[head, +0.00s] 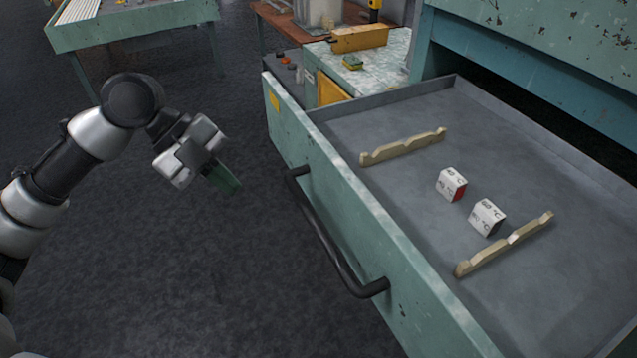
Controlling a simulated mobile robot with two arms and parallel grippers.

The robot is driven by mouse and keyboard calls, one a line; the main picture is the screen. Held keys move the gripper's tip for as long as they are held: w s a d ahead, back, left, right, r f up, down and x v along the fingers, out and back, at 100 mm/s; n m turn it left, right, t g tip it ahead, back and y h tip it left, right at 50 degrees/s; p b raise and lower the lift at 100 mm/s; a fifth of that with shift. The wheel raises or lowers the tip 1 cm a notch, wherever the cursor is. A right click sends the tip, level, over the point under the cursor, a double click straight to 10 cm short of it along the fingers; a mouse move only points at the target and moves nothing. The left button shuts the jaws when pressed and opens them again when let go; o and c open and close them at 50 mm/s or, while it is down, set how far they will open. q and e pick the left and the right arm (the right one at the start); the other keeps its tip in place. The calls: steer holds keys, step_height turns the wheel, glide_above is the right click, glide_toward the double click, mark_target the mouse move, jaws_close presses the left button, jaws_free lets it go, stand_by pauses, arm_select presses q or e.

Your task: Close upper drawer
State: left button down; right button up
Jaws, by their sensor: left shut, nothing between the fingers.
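The upper drawer (355,222) is a worn teal metal drawer, pulled well out of its cabinet (545,50) toward me. Its black bar handle (332,245) runs along the front panel. Inside the grey drawer lie two small white boxes (452,184) (487,217) and two notched wooden strips (403,147) (505,244). My left gripper (225,181) is shut and empty, above the floor to the left of the drawer front, apart from the handle. My right gripper is not in view.
A teal table (130,22) stands at the back left. Behind the drawer's far side is a bench (385,78) with a wooden box (360,38) and a small green-yellow item (352,62). The dark floor (200,270) left of the drawer is clear.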

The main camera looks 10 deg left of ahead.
arm_select(q)
steer(key=w+d+f+p, duration=0.2)
steer(key=d+f+p, duration=0.2)
steer(key=d+f, duration=0.3)
steer(key=shift+d, duration=0.55)
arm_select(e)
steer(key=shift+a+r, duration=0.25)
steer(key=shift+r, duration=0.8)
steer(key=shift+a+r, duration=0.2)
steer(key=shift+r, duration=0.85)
arm_select(q)
steer(key=shift+a+f, duration=0.1)
